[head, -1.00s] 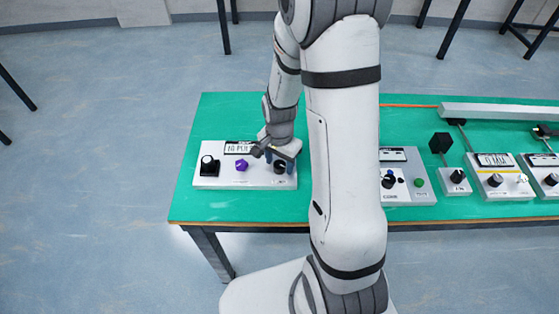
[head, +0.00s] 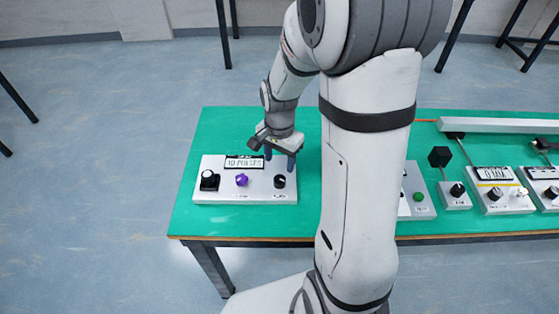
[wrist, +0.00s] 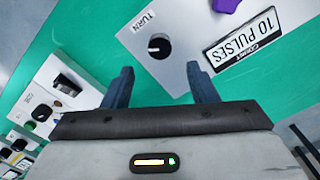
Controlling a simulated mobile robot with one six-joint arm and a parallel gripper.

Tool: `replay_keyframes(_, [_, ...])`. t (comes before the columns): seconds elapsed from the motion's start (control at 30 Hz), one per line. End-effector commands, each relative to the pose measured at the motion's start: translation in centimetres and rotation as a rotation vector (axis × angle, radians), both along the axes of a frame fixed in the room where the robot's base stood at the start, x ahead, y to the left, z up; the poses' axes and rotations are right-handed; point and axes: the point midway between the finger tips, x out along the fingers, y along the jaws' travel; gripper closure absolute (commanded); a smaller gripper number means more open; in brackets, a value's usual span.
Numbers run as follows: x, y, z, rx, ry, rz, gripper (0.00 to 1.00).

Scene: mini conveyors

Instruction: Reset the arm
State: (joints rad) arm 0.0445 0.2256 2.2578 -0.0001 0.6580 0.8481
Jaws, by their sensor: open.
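My gripper (head: 280,159) is open and empty above the green table, just behind the right end of a white control box (head: 225,195). In the wrist view the two fingers of my gripper (wrist: 160,88) stand apart, with nothing between them. The box carries a black knob (head: 279,181) at its right end, a purple knob (head: 242,180) in the middle and a black control (head: 209,180) at the left. Its display reads "10 PULSES" (wrist: 243,43) in the wrist view. The black knob (wrist: 159,46) lies beyond the fingertips, apart from them, beside the word "TURN".
The green table (head: 225,130) holds more control boxes to the right, one with a green button (head: 418,197) and one with a display (head: 492,176). A grey conveyor bar (head: 500,126) runs along the back right. My arm hides the table's middle.

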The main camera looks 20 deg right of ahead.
Motion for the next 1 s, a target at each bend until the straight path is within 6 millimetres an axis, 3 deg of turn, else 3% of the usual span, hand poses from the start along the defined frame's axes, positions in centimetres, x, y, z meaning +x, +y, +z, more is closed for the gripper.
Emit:
replay_keyframes(0.33, [0.0, 0.0, 0.0, 0.000, 0.000, 0.000, 0.47])
replay_keyframes(0.47, [-0.6, 0.1, 1.5, -0.001, -0.018, 0.055, 0.47])
replay_keyframes(0.57, [-1.9, 0.4, 3.9, -0.005, -0.048, 0.157, 0.47])
replay_keyframes(0.8, [-7.3, 1.1, 10.1, -0.038, -0.132, 0.506, 0.47])
replay_keyframes(1.0, [-11.6, 1.5, 13.1, -0.077, -0.184, 0.755, 0.47])
